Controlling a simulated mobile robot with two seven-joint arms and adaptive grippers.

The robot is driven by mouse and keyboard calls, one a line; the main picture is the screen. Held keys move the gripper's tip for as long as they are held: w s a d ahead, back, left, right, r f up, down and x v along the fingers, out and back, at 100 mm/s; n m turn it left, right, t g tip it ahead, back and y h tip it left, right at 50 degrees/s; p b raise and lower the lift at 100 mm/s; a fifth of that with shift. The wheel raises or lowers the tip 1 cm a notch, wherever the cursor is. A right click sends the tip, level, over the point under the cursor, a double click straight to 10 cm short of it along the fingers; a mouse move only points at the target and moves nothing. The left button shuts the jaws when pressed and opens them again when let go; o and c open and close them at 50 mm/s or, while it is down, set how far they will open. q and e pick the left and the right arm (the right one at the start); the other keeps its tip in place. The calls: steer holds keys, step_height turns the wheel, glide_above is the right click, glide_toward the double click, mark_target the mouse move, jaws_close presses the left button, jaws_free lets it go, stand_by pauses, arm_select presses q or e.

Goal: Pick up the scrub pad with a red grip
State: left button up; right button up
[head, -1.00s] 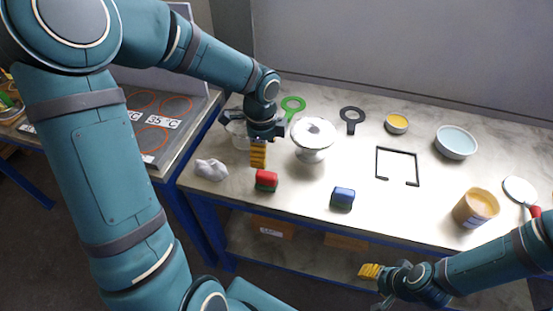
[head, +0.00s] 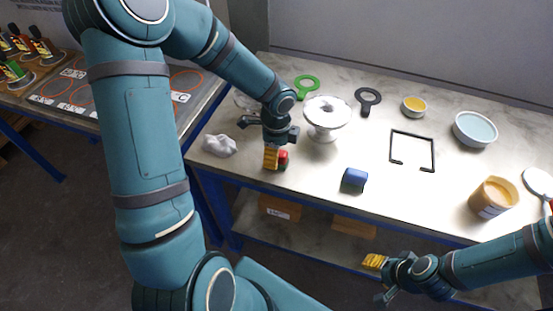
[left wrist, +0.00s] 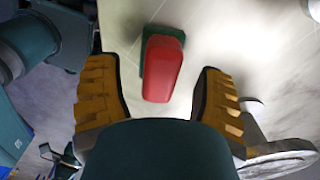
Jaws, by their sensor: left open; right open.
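The scrub pad with a red grip (head: 284,157) lies on the table near its front edge, partly hidden behind my left gripper in the head view. In the left wrist view its red grip (left wrist: 161,68) sits on a green pad, between and beyond the yellow fingertips. My left gripper (left wrist: 160,100) is open and empty, above the pad; it also shows in the head view (head: 271,158). A scrub pad with a blue grip (head: 354,180) stands to the right. My right gripper (head: 375,262) is open and empty, in front of the table.
A white pedestal vessel (head: 326,117) stands close behind my left gripper. A crumpled grey cloth (head: 220,145) lies to the left. A black frame (head: 412,150), a tan jar (head: 493,197) and bowls (head: 475,129) are to the right.

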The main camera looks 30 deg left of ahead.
arm_select(q)
step_height(320, 180, down, 2)
steer(key=shift+f, duration=0.2)
jaws_close()
steer(key=shift+r, duration=0.15)
step_height(320, 180, up, 10)
steer(key=shift+f+p, duration=0.1)
steer(key=shift+p, duration=1.15)
